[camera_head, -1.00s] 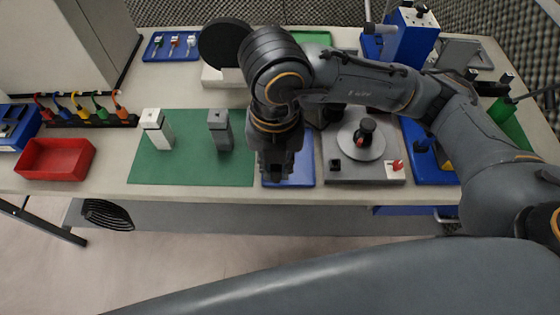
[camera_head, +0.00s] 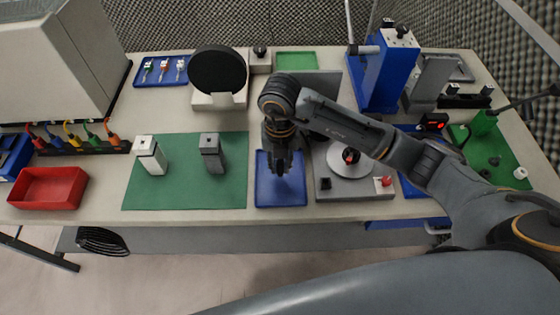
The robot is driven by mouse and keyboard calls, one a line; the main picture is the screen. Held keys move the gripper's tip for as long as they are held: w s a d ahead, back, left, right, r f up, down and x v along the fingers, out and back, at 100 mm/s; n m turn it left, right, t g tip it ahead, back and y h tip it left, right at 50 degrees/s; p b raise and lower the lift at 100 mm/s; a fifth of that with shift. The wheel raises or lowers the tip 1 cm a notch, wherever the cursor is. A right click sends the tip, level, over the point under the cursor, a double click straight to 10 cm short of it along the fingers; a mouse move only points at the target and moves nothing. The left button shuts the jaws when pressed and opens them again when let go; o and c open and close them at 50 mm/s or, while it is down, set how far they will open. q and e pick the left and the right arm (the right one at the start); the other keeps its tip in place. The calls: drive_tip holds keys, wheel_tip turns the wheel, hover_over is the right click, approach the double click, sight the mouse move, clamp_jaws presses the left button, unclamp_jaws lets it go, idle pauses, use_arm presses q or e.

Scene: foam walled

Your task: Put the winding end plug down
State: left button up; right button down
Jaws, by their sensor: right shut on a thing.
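My right gripper (camera_head: 281,168) hangs pointing down over the blue tray (camera_head: 283,196) at the front middle of the bench. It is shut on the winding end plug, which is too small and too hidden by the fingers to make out. I cannot tell whether the plug touches the tray. No other item shows on the visible part of the tray. My left gripper is not in view.
Left of the tray lies a green mat (camera_head: 185,192) with a white post (camera_head: 150,155) and a grey post (camera_head: 212,153). Right of it stands a grey unit with a round plate (camera_head: 345,168). A red bin (camera_head: 47,188) sits far left; a blue press (camera_head: 388,70) stands behind.

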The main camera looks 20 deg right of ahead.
drive_tip(key=shift+f, duration=0.45)
drive_tip(key=shift+f, duration=0.15)
drive_tip(key=c, duration=1.3)
unclamp_jaws()
drive_tip(key=shift+o, duration=0.2)
